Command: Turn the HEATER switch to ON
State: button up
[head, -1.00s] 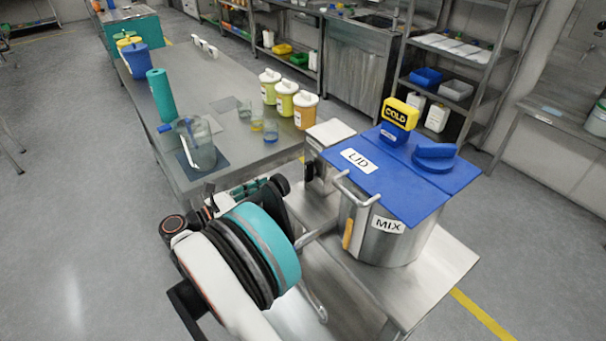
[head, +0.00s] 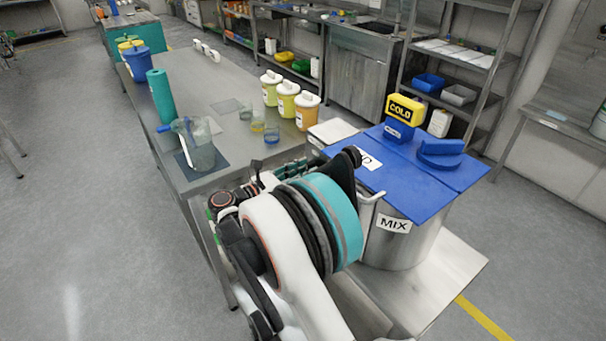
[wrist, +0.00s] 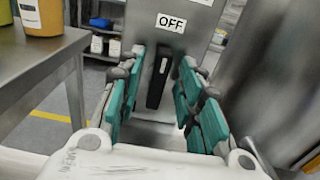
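The black switch handle (wrist: 158,82) stands upright on a metal panel in the wrist view, below a white label reading OFF (wrist: 171,22). No HEATER or ON label is readable. My gripper (wrist: 160,75) is open, with its teal fingers on both sides of the handle and a gap showing on each side. In the head view, my gripper (head: 292,170) is partly hidden behind my arm, near the metal control box (head: 334,131) beside the pot. The switch is hidden in that view.
A steel table (head: 222,85) at left holds jugs and tubs. In the wrist view, a table edge (wrist: 50,75) lies close at left.

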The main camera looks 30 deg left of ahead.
jog(key=shift+c, duration=0.3)
grip_shut()
jog(key=shift+m, duration=0.3)
jog(key=m, duration=0.4)
jog(key=shift+s+d, duration=0.15)
jog(key=shift+d, duration=0.05)
jog(key=m, duration=0.4)
jog(key=shift+d+f+m, duration=0.15)
jog(key=shift+m, duration=0.25)
jog(key=m, duration=0.4)
jog(key=shift+s+d+f, duration=0.1)
jog(key=shift+f, duration=0.1)
jog(key=shift+f+m, duration=0.2)
jog(key=shift+m, duration=2)
